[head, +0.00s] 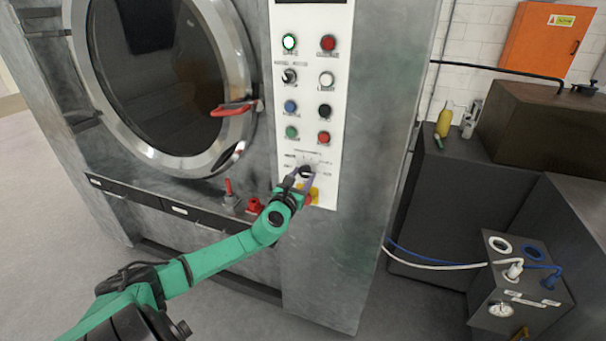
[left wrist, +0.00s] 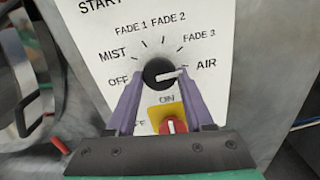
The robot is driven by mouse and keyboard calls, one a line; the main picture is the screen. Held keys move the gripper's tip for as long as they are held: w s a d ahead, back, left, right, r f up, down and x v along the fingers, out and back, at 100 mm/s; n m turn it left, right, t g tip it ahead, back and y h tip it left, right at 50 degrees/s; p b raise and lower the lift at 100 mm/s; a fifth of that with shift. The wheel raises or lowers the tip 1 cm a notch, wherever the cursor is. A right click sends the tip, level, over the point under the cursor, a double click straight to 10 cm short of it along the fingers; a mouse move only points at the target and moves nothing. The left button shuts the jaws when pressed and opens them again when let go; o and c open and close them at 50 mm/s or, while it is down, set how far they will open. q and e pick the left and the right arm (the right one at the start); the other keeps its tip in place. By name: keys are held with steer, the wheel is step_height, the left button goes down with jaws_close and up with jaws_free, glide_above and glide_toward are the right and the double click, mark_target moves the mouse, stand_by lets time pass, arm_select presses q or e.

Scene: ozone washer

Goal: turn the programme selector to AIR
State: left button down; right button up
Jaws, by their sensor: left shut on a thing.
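The programme selector (left wrist: 158,71) is a black round knob on the white panel. Labels OFF, MIST, FADE 1, FADE 2, FADE 3 and AIR stand around it. Its white pointer points right, towards the AIR mark. My left gripper (left wrist: 161,78) has its purple fingers on either side of the knob and is shut on it. In the head view my left gripper (head: 304,178) reaches the lower part of the panel, and the fingers partly cover the selector (head: 306,169). My right gripper is in neither view.
Just below the selector is a red switch on a yellow plate (left wrist: 171,124), between the fingers. Several buttons sit higher on the panel (head: 308,60). The round door with a red handle (head: 233,108) is at left. Red valves (head: 254,205) stick out beside my arm.

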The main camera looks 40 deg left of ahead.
arm_select(q)
steer(key=shift+m+p, duration=0.4)
steer(key=shift+m, duration=0.8)
steer(key=shift+c, duration=1.6)
jaws_free()
steer(key=shift+s, duration=0.1)
steer(key=v, duration=1.4)
steer(key=shift+s, duration=0.2)
